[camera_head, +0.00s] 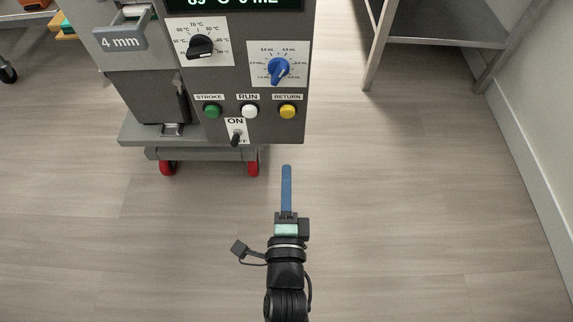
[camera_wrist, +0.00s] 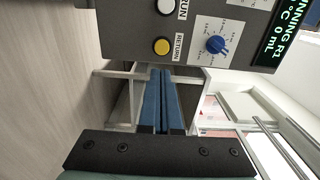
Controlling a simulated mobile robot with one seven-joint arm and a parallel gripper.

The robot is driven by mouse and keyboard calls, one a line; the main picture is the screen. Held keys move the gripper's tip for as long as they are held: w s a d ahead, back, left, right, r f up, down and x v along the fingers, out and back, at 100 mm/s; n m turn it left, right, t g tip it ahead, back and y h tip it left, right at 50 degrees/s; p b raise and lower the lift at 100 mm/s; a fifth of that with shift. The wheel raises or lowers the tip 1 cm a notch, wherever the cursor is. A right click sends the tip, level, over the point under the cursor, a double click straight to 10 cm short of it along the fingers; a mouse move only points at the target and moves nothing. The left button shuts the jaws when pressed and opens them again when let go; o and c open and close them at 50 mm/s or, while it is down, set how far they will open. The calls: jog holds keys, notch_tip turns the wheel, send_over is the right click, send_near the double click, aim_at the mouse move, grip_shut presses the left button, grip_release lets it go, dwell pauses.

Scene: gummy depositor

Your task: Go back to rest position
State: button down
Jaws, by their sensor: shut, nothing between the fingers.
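My gripper (camera_head: 287,170) has long blue fingers that lie together with nothing between them. In the head view it points up the picture toward the depositor machine (camera_head: 290,132), apart from it, over bare floor. The machine's panel has a black knob (camera_head: 201,47), a blue knob (camera_head: 278,69), and green (camera_head: 212,111), white (camera_head: 249,111) and yellow (camera_head: 287,111) buttons. An ON switch (camera_head: 236,138) sits below them. In the wrist view my gripper (camera_wrist: 160,72) shows shut, with the yellow RETURN button (camera_wrist: 162,46) and blue knob (camera_wrist: 217,44) beyond its tips.
The machine stands on a cart with red wheels (camera_head: 253,168). A metal table (camera_head: 440,25) stands at the upper right, and a white wall with a baseboard (camera_head: 530,150) runs along the right. The floor (camera_head: 420,220) around my arm is clear.

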dwell(0.5)
jog(key=w+r+n+t+p, duration=0.2)
jog(key=w+r+n, duration=0.1)
jog(key=r, duration=1)
jog(key=w+a+r+n+t+y+p, duration=0.15)
jog(key=r+n, duration=0.25)
jog(key=r, duration=0.9)
jog(key=w+r+n+t+p, duration=0.2)
jog(key=w+r+n+p, duration=0.1)
jog(key=r, duration=1)
jog(key=s+d+r+n+t+h+p, duration=0.1)
jog(key=s+r+n+p, duration=0.2)
jog(key=r, duration=0.7)
jog(key=s+r+n+t, duration=0.2)
jog(key=s+r, duration=0.4)
jog(key=r, duration=0.4)
jog(key=s+d+r+n+t+h+p, duration=0.1)
jog(key=s+r+n+p, duration=0.2)
jog(key=r, duration=0.8)
notch_tip(320, 180, up, 36)
jog(key=p, duration=3.6)
jog(key=shift+a+f, duration=0.15)
jog(key=shift+s+y, duration=0.1)
jog(key=shift+y, duration=0.15)
